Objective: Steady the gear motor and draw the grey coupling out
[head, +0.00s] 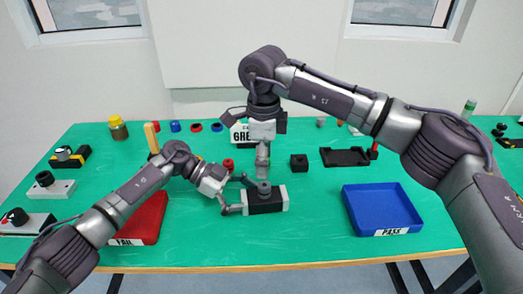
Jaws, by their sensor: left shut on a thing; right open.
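The gear motor (265,203), a dark block with pale grey ends, stands on the green table near its front middle. The grey coupling (264,187) shows as a small round piece on top of the motor. My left gripper (241,195) reaches in from the left and is shut on the gear motor at its left end. My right gripper (262,166) points straight down just above the coupling and is open. Its fingers look seen edge-on, so whether they touch the coupling is hard to tell.
A red FAIL tray (148,222) lies left, partly behind my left arm. A blue PASS tray (383,207) lies right. A small black block (299,162) and a black holder (345,157) stand behind. Several units line the left edge. The table front is clear.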

